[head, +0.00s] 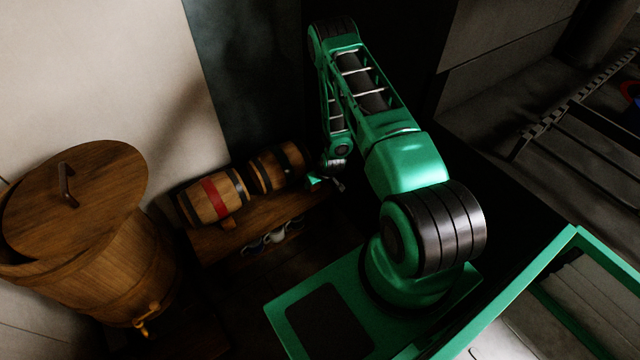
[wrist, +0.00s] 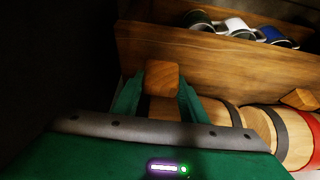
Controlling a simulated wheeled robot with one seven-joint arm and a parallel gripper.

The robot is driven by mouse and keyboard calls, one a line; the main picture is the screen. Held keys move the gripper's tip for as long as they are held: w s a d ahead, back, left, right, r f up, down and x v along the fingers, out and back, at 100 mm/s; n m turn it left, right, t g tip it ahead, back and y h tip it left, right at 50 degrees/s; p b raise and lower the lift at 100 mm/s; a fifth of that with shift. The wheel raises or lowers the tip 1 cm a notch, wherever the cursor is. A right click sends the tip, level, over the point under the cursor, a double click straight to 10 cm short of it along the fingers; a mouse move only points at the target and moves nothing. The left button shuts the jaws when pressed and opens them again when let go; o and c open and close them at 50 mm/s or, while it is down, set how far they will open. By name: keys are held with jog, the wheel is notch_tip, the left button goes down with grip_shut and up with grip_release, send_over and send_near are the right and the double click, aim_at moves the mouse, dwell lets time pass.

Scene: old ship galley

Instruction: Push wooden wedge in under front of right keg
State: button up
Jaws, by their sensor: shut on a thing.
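My gripper (head: 327,181) is at the right end of the wooden stand (head: 225,243). In the wrist view my gripper (wrist: 158,95) is shut on the wooden wedge (wrist: 162,78), a small brown block showing between its fingertips. The right keg (head: 277,167), with dark hoops, lies on its side on the stand. In the wrist view the right keg (wrist: 222,113) is partly hidden behind a finger. Whether the wedge touches the keg cannot be told. The left keg (head: 213,197) has a red band, and another wedge (head: 229,224) sits at its front.
Several mugs (wrist: 237,27) are below the stand's top, beyond its front board (wrist: 190,60). A large lidded wooden tub (head: 105,260) with a tap stands to the left. A wall rises close behind the kegs. The area right of the stand is dark.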

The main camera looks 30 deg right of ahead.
jog(key=s+a+r, duration=0.1)
jog(key=a+r, duration=0.1)
jog(key=a, duration=0.5)
jog(key=shift+s+f, duration=0.15)
jog(key=shift+f, duration=3.15)
jog(key=shift+w+a+f, duration=0.1)
jog(key=shift+w, duration=1.8)
jog(key=shift+w+a+f, duration=0.1)
jog(key=shift+w, duration=1.75)
jog(key=o, duration=0.9)
